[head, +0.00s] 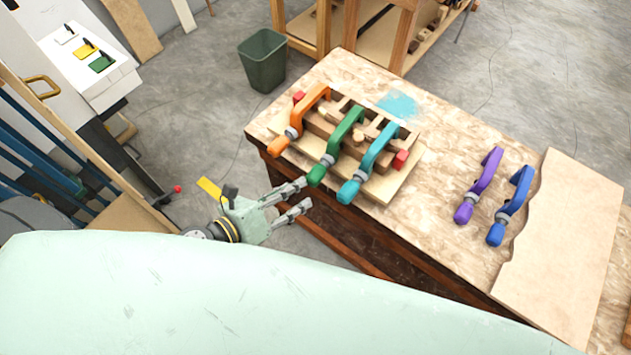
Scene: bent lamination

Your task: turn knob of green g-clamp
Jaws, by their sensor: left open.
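The green g-clamp (347,132) sits on the wooden lamination form (384,189) on the workbench, between an orange clamp (316,98) and a teal clamp (379,151). Its green knob (316,176) points toward me over the bench's near edge. My left gripper (302,195) is open and empty. In the picture its fingertips are just below and left of the green knob; I cannot tell whether they touch it. My right gripper is not in view.
A purple clamp (479,184) and a blue clamp (511,205) lie on the bench (440,150) to the right, beside a wavy-edged board (568,235). A green bin (263,62) stands on the floor behind. Drawers (105,85) stand at the left.

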